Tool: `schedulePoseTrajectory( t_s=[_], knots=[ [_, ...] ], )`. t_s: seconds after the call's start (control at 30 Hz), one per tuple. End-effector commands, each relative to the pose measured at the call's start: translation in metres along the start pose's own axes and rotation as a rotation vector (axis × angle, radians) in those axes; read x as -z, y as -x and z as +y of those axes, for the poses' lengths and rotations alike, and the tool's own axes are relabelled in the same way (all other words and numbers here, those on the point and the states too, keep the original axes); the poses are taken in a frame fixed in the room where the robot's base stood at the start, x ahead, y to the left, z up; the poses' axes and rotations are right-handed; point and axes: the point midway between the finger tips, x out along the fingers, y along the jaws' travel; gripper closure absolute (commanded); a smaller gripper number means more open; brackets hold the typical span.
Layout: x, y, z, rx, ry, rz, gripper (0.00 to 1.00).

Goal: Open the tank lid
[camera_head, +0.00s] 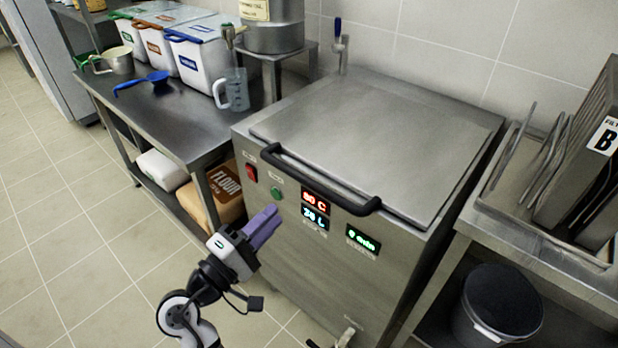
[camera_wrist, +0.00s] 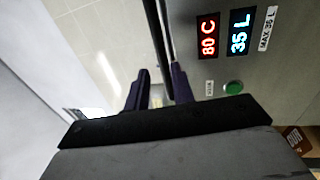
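The steel tank (camera_head: 310,262) stands in the middle of the head view. Its flat lid (camera_head: 375,140) is down on top. A black bar handle (camera_head: 320,181) runs along the lid's front edge. My gripper (camera_head: 266,224), with purple fingers, is in front of the tank's face, below the handle's left part and near the green button (camera_head: 277,193). In the wrist view my gripper (camera_wrist: 159,90) has its two fingers apart, with a gap between them. A dark bar (camera_wrist: 157,35), apparently the handle, shows beyond the fingertips. I cannot tell whether they touch it.
The tank face carries a red switch (camera_head: 251,172) and lit displays (camera_head: 315,203). A rack with filter plates (camera_head: 590,140) stands right, above a black bucket (camera_head: 500,302). Tiled floor is clear at left.

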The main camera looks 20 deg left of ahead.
Motion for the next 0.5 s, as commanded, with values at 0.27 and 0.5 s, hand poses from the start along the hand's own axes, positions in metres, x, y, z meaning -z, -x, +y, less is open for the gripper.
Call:
schedulePoseTrajectory(
  t_s=[0.27,0.5],
  knots=[
    [-0.001,-0.062,0.003,-0.001,-0.001,-0.003,0.76],
    [0.001,-0.100,0.002,0.000,-0.002,0.000,0.76]
  ],
)
